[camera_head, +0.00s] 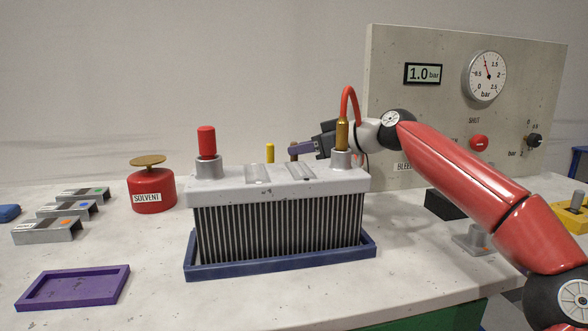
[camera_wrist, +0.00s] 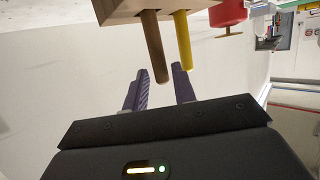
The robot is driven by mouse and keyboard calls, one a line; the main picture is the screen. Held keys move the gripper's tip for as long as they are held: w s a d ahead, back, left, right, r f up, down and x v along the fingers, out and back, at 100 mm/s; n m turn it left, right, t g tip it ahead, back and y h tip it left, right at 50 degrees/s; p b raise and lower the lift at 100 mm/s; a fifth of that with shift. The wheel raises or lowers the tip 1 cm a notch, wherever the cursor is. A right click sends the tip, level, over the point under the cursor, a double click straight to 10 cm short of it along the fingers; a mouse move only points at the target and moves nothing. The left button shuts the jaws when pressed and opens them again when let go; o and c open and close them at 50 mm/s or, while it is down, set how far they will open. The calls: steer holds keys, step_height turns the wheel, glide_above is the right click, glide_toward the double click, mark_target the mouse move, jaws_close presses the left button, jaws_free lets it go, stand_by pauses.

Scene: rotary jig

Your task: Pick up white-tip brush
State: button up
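Two brush-like handles, one brown (camera_wrist: 153,45) and one yellow (camera_wrist: 183,38), stick out of a wooden block (camera_wrist: 120,8) in the wrist view, which appears upside down. In the head view, the yellow handle (camera_head: 270,152) and the brown handle (camera_head: 293,149) show behind the finned unit; the block is hidden there. No brush tips are visible, so I cannot tell which has the white tip. My gripper (camera_wrist: 160,73) is open, its purple fingers pointing at the handles. The brown handle's end appears between the fingertips, with nothing clearly gripped. My gripper (camera_head: 302,148) is partly hidden in the head view.
The finned unit (camera_head: 275,185) stands in a blue tray (camera_head: 285,266) in front of my gripper. Its brass post (camera_head: 342,134) and red hose (camera_head: 350,100) rise close to my wrist. The red solvent can (camera_head: 152,192) is left; a gauge panel (camera_head: 440,65) stands behind.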

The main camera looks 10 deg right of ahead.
steer(key=x, duration=0.4)
steer(key=shift+w+a+f+p, duration=0.15)
steer(key=shift+w+a+p, duration=0.05)
steer(key=shift+a+p, duration=0.15)
steer(key=shift+d, duration=0.1)
jaws_close()
